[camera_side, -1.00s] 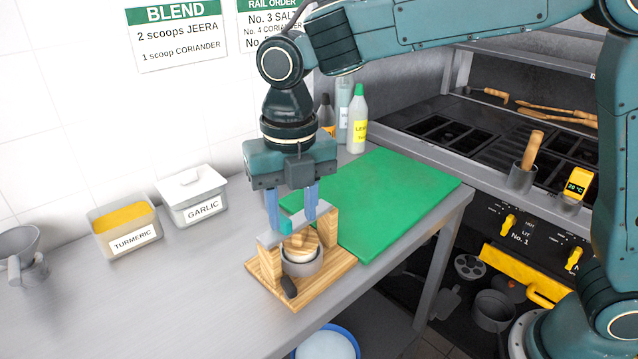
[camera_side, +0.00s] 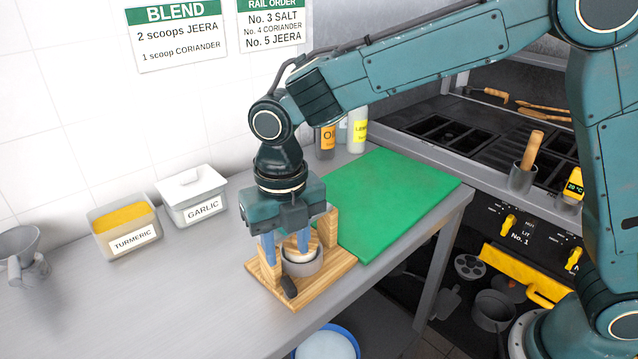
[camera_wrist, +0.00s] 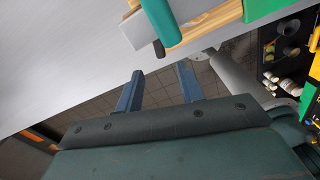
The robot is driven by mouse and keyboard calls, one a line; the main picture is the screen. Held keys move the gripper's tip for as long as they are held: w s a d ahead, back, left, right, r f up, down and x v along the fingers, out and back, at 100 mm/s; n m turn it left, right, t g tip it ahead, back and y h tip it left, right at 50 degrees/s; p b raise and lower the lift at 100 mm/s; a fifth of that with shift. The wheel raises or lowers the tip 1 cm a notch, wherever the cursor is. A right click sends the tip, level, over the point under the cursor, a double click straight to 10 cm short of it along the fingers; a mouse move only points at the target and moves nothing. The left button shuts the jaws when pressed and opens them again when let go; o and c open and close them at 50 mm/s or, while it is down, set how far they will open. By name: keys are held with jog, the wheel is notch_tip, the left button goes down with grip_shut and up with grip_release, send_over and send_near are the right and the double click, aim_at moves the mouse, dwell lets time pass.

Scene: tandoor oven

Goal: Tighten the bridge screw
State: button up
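A small wooden press stands on the steel counter, with a wooden base (camera_side: 335,268), two upright posts (camera_side: 329,226) and a grey cup (camera_side: 301,263) between them. A round wooden piece sits over the cup, partly hidden. My gripper (camera_side: 286,248) is low at the press, pointing down, and covers the grey bridge and its screw in the side view. The wrist view shows a grey bar end (camera_wrist: 136,32) and a teal piece (camera_wrist: 161,20) beyond my fingers. My fingers are apart, with nothing visible between them in the wrist view; contact with the screw cannot be told.
A green board (camera_side: 390,190) lies behind and right of the press. Turmeric (camera_side: 127,229) and garlic (camera_side: 191,196) tubs stand at the left, bottles (camera_side: 357,130) at the back. The counter's front left is clear. A blue-rimmed bucket (camera_side: 328,343) is below the edge.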

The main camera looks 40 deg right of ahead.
aim_at(290, 285)
notch_tip(290, 285, down, 8)
jog(key=shift+f, duration=0.1)
dwell(0.4)
jog(key=shift+c, duration=0.2)
grip_shut()
